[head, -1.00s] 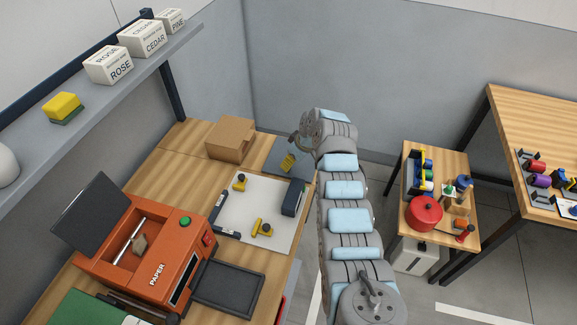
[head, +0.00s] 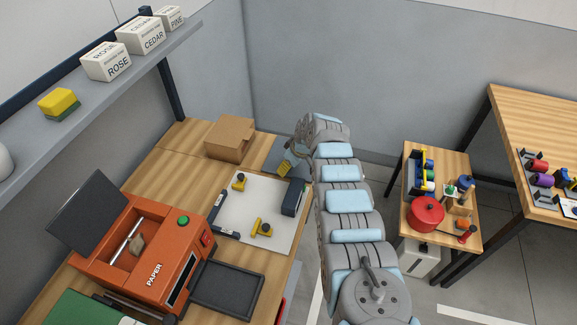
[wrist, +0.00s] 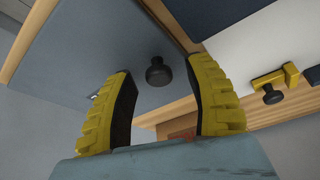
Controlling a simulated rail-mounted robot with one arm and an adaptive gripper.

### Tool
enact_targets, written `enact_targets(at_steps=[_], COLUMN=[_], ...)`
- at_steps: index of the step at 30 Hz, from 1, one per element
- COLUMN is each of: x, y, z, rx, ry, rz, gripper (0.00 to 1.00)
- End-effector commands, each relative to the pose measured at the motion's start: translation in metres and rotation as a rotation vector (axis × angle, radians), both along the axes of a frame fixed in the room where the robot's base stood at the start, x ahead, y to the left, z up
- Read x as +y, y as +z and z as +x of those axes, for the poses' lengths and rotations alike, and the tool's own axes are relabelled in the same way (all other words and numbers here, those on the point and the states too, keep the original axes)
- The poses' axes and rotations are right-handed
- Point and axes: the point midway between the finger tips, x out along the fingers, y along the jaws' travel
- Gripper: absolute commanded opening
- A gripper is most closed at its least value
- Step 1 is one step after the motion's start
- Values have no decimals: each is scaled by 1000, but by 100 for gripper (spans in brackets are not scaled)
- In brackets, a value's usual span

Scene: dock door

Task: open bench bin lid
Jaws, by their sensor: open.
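The bench bin lid (head: 278,149) is a flat blue-grey panel at the far right corner of the wooden bench, partly hidden by my gripper in the head view. The lid (wrist: 85,50) also shows in the wrist view, lying flush in the wood, with a black round knob (wrist: 158,76) on it. My gripper (wrist: 160,68) is open, with its yellow ribbed fingers to either side of the knob in the picture. Contact with the knob cannot be made out. In the head view my gripper (head: 285,168) is over the lid, mostly hidden by my arm.
A cardboard box (head: 230,139) stands left of the lid. A white mat (head: 251,230) with yellow-handled pieces and a dark block (head: 294,197) lies nearer. An orange PAPER machine (head: 145,260) stands on the near bench. A shelf (head: 90,95) runs above the left side.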

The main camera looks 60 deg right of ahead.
Motion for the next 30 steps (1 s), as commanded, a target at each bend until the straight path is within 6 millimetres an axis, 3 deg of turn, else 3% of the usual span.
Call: enact_targets(at_steps=[7, 12, 13, 30], x=[0, -1, -1, 4], y=[1, 1, 1, 6], z=[0, 0, 0, 1], rx=[-1, -1, -1, -1], ry=[0, 1, 1, -1], rz=[-1, -1, -1, 11], gripper=[53, 5, 0, 0])
